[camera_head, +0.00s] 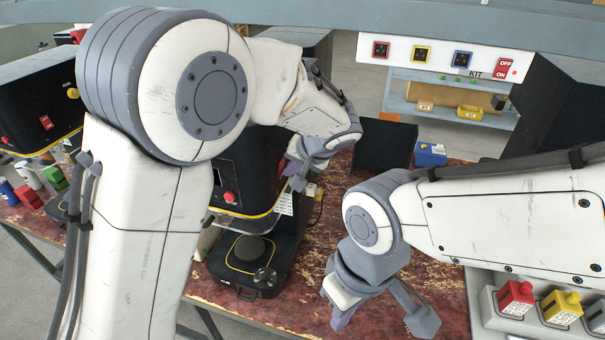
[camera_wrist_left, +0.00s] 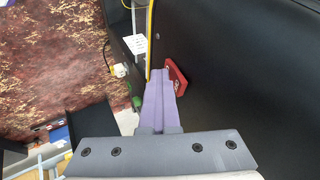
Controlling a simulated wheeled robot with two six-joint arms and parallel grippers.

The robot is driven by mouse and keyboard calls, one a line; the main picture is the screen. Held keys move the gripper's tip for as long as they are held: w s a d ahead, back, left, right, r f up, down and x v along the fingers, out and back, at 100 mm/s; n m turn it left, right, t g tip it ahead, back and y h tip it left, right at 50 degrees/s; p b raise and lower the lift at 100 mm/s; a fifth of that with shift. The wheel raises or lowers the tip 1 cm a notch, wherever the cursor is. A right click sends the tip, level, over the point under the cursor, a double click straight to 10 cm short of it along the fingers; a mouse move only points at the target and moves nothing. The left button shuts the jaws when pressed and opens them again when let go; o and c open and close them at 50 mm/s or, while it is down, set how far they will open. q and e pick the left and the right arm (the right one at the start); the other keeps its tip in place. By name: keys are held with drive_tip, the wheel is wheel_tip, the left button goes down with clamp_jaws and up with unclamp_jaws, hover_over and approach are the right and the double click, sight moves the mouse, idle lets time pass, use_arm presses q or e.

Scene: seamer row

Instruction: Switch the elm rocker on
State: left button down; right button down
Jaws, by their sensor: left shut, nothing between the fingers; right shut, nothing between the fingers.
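A red rocker switch (camera_wrist_left: 176,77) sits on the black side of a machine in the left wrist view. Its lettering is partly hidden and I cannot tell its setting. My left gripper (camera_wrist_left: 160,80) is shut and empty, its purple fingertips beside the rocker's left edge; I cannot tell whether they touch it. In the head view my left gripper (camera_head: 297,180) is at the right side of the middle black machine (camera_head: 243,165), whose rocker is hidden there. My right gripper (camera_head: 340,316) is shut and empty over the table front. No elm label is readable.
A blue box (camera_head: 430,154) stands on the red-brown table (camera_head: 440,285).

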use_arm(q)
wheel_tip(320, 180, up, 2)
drive_tip(key=shift+a+r+p, duration=0.1)
drive_tip(key=shift+a+p, duration=0.05)
drive_tip(key=shift+p, duration=0.2)
use_arm(e)
drive_tip(key=shift+r, duration=0.45)
